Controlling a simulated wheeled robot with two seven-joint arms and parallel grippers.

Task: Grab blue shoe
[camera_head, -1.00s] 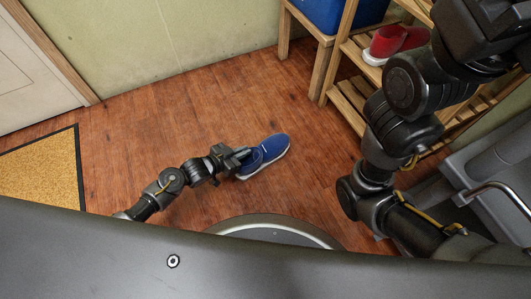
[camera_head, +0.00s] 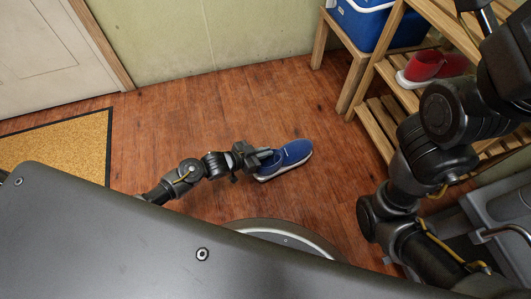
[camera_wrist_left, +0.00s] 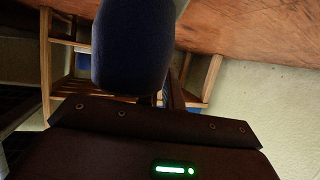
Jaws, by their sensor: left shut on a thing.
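The blue shoe (camera_head: 287,159) with a pale sole shows in the head view, at or just above the wooden floor; its height is hard to tell. My left gripper (camera_head: 260,158) is shut on its left end. In the left wrist view the blue shoe (camera_wrist_left: 132,45) fills the upper middle, close in front of the gripper, and hides most of the fingers. My right arm comes in at the right of the head view, but its fingertips are not in view.
A wooden shoe rack (camera_head: 383,125) with red shoes (camera_head: 424,68) stands at the right. A blue and white cooler (camera_head: 374,22) sits on a wooden stand behind. A tan doormat (camera_head: 60,142) lies at the left near a white door (camera_head: 45,50). The floor between is clear.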

